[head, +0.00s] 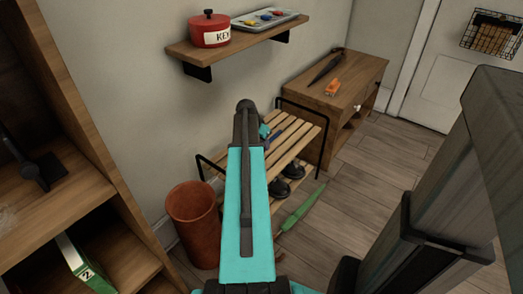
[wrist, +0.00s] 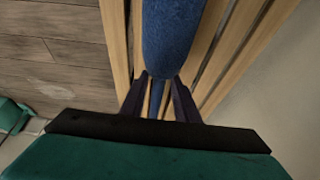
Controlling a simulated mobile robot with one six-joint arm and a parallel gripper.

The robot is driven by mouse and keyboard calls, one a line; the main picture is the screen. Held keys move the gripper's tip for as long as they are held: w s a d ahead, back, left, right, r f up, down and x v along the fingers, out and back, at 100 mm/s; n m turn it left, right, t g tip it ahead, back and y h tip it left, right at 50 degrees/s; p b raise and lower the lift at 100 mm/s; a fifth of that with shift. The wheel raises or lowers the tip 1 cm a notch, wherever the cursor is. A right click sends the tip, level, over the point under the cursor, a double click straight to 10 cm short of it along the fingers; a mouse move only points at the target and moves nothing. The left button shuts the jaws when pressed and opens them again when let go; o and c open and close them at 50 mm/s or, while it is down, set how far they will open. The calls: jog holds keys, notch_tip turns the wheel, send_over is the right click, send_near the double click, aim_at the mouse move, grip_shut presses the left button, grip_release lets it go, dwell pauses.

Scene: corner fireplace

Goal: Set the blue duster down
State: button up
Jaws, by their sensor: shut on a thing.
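The blue duster (wrist: 172,42) has a thick fuzzy blue head and a thin blue handle in the wrist view. My gripper (wrist: 158,100) is shut on the handle just below the head. The wooden slats of a rack (wrist: 118,50) lie behind the duster. I cannot tell whether the duster touches the slats. In the head view my arm reaches over the slatted rack (head: 305,140). My arm hides most of my gripper and the duster there.
Dark shoes (head: 292,170) are on the rack's lower level. A green long object (head: 302,208) lies on the floor. A brown bin (head: 194,222) stands left of the rack, and a wooden cabinet (head: 360,72) stands beyond it. A wall shelf (head: 240,45) holds a red pot (head: 207,30) and a tray (head: 270,19).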

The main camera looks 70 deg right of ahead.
jog(key=shift+f, duration=0.1)
jog(key=shift+f+b, duration=0.45)
jog(key=shift+f, duration=1.35)
jog(key=o, duration=1.1)
jog(key=p+v, duration=0.2)
jog(key=v, duration=1)
jog(key=shift+a, duration=0.1)
